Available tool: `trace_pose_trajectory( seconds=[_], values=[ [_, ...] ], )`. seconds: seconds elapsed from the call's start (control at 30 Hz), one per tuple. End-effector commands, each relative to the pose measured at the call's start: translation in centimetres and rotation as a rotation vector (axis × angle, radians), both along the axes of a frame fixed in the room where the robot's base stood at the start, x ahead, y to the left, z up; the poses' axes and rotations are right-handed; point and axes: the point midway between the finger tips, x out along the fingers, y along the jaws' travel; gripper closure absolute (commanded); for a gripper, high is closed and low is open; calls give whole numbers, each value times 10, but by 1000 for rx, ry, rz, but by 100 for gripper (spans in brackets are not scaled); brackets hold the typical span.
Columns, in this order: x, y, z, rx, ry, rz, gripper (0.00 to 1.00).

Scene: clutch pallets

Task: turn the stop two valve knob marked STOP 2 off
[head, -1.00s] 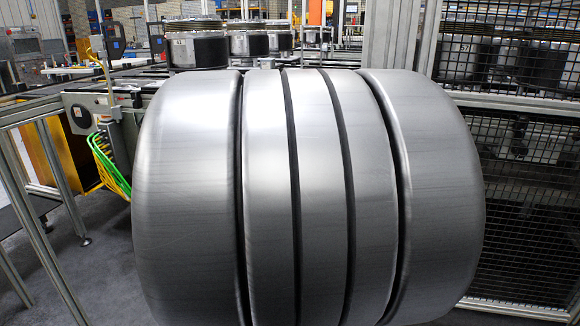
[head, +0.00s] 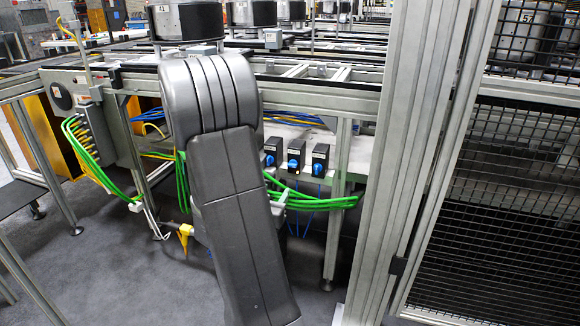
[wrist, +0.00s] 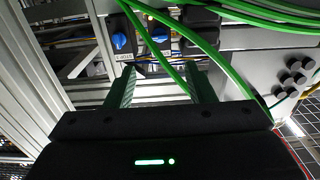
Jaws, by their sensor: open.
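Three dark valve boxes stand in a row under the conveyor frame in the head view: a left one (head: 274,151), a middle one (head: 296,155) and a right one (head: 320,160). Each carries a blue knob and a small pale label; I cannot read which is STOP 2. My gripper (wrist: 165,78) is open and empty, apart from both knobs. In the head view my arm hides most of it.
Green hoses (head: 315,201) run beside the valve boxes and cross the wrist view in front of them (wrist: 185,45). An aluminium post (head: 410,150) and mesh fence (head: 500,200) stand at right. A conveyor rail (head: 330,92) runs above.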

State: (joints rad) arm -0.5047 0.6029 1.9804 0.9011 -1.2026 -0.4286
Motion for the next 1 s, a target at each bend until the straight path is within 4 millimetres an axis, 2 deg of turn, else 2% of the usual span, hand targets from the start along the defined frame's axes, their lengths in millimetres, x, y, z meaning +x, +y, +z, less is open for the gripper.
trace_pose_trajectory(
  seconds=[0.17,0.4,0.6,0.8,1.0],
  values=[
    [24,-10,-1,1,-1,-4,51],
    [74,-26,-2,2,-1,-3,51],
    [108,-37,-1,1,-1,-1,51],
    [124,-41,-1,1,1,1,51],
    [127,-42,0,2,2,2,51]
  ],
)
